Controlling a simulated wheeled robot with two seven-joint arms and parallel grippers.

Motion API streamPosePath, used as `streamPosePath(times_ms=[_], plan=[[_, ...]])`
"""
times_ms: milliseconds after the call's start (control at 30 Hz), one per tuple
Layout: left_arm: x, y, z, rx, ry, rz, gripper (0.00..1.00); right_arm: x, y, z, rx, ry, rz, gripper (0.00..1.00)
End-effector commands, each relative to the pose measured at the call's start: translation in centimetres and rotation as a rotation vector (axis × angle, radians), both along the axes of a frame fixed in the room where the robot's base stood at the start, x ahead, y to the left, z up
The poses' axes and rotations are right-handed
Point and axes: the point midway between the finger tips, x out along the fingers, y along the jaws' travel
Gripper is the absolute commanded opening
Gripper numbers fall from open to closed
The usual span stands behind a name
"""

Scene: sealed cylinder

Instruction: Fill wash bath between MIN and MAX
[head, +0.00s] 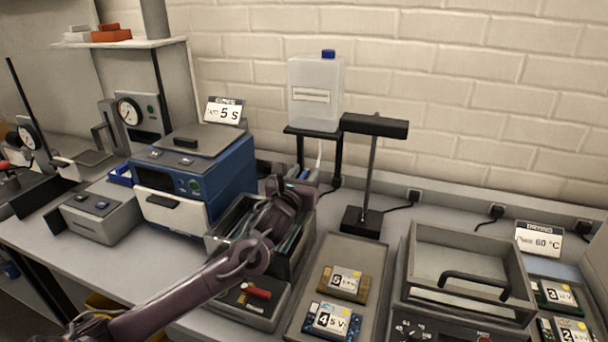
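The wash bath appears to be the open grey metal tank (218,246) in the middle of the bench. My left arm crosses in front of it and hides much of its inside. Its MIN and MAX marks and liquid level cannot be made out. A translucent bottle (315,110) with a blue cap and a label stands on a black raised stand (337,150) behind the bath. A pale tube (319,152) hangs below it. My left gripper (302,182) is over the bath's back edge, near the tube's lower end. Its fingers are not clear. My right gripper is out of view.
A red lever (256,290) is on the unit before the bath. A tray (306,315) with two labelled boards lies to its right, beside a handled drying box (465,255). A blue machine (196,180) stands left. A black lamp-like post (371,180) rises behind the tray.

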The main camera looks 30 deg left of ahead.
Motion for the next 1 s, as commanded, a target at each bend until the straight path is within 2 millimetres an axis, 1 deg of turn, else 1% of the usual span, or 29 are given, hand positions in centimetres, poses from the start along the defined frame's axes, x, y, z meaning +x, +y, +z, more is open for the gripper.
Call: streamPosePath(times_ms=[167, 300, 400, 500, 667, 1000], plan=[[-2.0, -0.5, -0.3, 0.003, 0.002, -0.001, 0.35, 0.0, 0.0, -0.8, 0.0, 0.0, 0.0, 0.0], [-4.3, -1.1, -0.4, 0.003, 0.003, -0.002, 0.35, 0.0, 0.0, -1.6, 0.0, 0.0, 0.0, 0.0], [-5.8, -1.5, -0.4, 0.002, 0.003, -0.001, 0.35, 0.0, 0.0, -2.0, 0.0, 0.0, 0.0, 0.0], [-6.7, -1.7, -0.2, 0.002, 0.001, -0.001, 0.35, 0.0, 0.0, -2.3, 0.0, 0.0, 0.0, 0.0], [-7.4, -1.9, -0.1, 0.0, 0.0, 0.0, 0.35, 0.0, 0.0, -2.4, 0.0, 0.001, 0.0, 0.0], [-7.4, -1.9, 0.0, 0.0, 0.0, 0.0, 0.35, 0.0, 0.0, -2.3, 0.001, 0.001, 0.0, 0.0]])
